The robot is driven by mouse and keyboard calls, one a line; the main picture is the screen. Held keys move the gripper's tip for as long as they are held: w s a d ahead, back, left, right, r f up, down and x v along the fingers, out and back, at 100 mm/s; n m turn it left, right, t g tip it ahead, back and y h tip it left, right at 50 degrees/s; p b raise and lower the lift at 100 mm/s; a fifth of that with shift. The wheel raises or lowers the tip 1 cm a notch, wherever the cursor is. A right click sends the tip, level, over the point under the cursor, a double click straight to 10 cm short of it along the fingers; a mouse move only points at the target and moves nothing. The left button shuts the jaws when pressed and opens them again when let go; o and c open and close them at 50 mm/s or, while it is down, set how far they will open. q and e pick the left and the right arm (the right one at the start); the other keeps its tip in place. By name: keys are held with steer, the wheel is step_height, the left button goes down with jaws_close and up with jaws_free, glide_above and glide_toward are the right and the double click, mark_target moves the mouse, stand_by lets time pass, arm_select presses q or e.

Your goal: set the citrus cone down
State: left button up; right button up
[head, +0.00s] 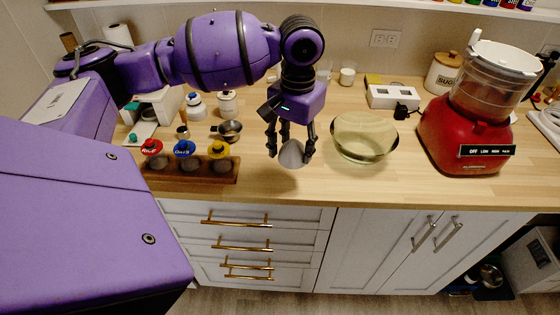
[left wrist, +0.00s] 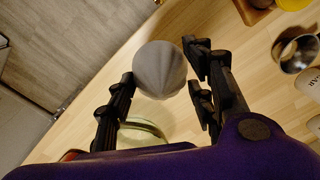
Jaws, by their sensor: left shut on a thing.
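The citrus cone (head: 292,154) is a grey ridged cone, point up, at the front part of the wooden counter. My left gripper (head: 290,148) comes down over it from above, with its dark fingers on both sides of the cone. In the left wrist view the cone (left wrist: 160,69) lies between the fingertips of the left gripper (left wrist: 157,78), and the gripper is shut on it. I cannot tell for sure whether the cone's base touches the counter (head: 262,190). My right gripper is not in view.
A greenish glass bowl (head: 364,140) stands just right of the cone. A wooden rack (head: 192,169) with several coloured-lid jars is to the left, with a small metal cup (head: 229,131) behind. A red food processor (head: 462,130) stands at the right. The counter's front edge is close.

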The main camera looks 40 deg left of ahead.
arm_select(q)
steer(key=a+f, duration=0.2)
steer(key=w+a+f, duration=0.1)
steer(key=f, duration=0.2)
steer(key=shift+a, duration=0.4)
steer(key=f, duration=0.3)
steer(key=shift+a+f+b, duration=0.1)
steer(key=shift+a+b, duration=0.25)
steer(key=shift+w+f, duration=0.15)
steer(key=shift+f, duration=0.15)
steer(key=shift+f, duration=0.1)
steer(key=o, duration=1.2)
steer(key=shift+c, duration=0.2)
step_height(320, 180, up, 12)
steer(key=shift+p, duration=0.45)
steer(key=shift+d, duration=0.1)
